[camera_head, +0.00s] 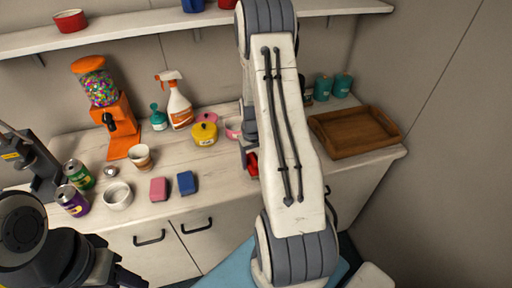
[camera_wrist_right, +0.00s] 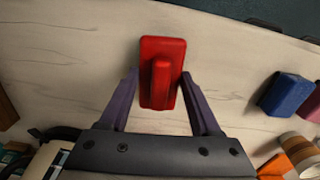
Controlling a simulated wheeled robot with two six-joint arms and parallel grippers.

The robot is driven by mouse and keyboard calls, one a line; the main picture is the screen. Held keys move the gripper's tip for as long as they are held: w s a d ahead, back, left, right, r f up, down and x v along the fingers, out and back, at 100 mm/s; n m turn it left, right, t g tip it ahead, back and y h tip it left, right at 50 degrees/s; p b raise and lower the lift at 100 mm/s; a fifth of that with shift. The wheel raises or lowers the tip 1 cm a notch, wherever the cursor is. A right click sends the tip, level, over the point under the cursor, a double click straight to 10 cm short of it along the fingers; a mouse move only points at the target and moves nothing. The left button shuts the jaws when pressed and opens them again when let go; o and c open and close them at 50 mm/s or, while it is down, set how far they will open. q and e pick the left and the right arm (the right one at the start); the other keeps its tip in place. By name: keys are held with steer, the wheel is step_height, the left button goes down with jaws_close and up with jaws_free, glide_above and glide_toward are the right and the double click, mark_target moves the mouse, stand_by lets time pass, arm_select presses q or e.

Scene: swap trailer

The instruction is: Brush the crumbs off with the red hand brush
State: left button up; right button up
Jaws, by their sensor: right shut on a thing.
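The red hand brush (camera_wrist_right: 162,72) lies between the two fingers of my right gripper (camera_wrist_right: 160,88), which is shut on it. In the head view a bit of the red brush (camera_head: 252,164) shows at the counter's front, beside my right arm. That arm hides most of the brush and the gripper. The brush is over the wooden counter top (camera_head: 222,176); I cannot tell whether it touches it. I cannot make out crumbs. Dark parts of my left arm show at the lower left, but its fingers cannot be made out.
A blue sponge (camera_head: 187,183) and a pink sponge (camera_head: 158,189) lie left of the brush. A white bowl (camera_head: 118,196), cans, a paper cup (camera_head: 141,157) and a gumball machine (camera_head: 109,110) stand further left. A brown tray (camera_head: 352,149) is at the right.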

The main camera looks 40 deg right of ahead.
steer(key=shift+s+d+r+p, duration=0.15)
steer(key=shift+r+p, duration=0.4)
steer(key=shift+r, duration=0.35)
steer(key=shift+r+p, duration=0.6)
steer(key=shift+r, duration=0.2)
steer(key=shift+r+p, duration=0.8)
steer(key=shift+r, duration=0.2)
